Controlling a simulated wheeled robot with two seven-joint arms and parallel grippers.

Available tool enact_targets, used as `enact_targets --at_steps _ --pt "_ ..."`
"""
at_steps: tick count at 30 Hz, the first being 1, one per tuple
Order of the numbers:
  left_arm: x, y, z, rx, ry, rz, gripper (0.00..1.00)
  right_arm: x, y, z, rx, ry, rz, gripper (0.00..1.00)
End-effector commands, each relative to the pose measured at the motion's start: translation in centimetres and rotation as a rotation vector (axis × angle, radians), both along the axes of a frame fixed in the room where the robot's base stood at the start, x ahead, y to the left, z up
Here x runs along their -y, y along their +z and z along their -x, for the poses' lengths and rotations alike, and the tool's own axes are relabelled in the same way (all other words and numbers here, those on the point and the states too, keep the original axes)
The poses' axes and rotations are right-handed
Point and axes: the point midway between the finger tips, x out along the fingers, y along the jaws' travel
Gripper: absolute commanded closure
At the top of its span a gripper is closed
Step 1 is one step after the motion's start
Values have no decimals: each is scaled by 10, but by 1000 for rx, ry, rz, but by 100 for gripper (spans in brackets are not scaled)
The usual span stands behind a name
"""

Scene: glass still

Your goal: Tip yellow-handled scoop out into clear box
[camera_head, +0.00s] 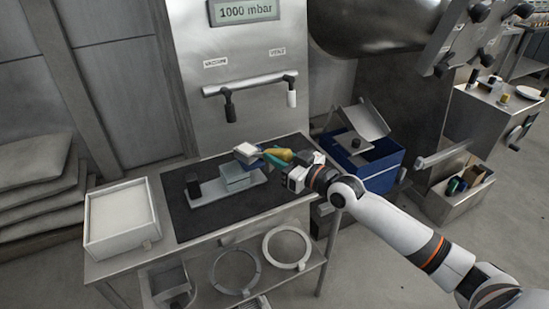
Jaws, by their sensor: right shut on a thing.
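The yellow-handled scoop (281,154) is in my right gripper (279,159), which is shut on its yellow handle. The scoop's pale, boxy head (246,152) points left, above the clear box. Whether it is tilted or what it holds is too small to tell. The clear box (236,179), bluish and see-through, stands on a light metal plate on the dark mat, just below the scoop head. The scoop head overlaps the box's back edge in the picture. My left gripper is not in view.
A black block (193,186) stands at the plate's left end. A white-filled tray (121,216) sits on the table's left side. A control panel (234,63) rises behind. A blue bin (377,163) stands right of the table. The mat's front is clear.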

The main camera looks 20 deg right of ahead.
Motion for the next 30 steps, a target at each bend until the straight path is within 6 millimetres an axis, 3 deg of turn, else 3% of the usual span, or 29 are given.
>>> enact_targets --at_steps 5,16,18,21,27,30 --pt "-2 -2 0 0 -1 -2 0 0 -2 0 2 0 -1 100" --pt "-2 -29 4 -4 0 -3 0 0 -34 0 1 1 0 100" --pt "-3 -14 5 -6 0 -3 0 -4 -23 2 62 3 129 100" --pt "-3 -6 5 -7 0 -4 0 -10 -20 5 148 3 321 100" --pt "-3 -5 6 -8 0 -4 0 -23 -29 11 324 4 703 100" --pt "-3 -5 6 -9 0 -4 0 -22 -29 10 323 3 701 100"
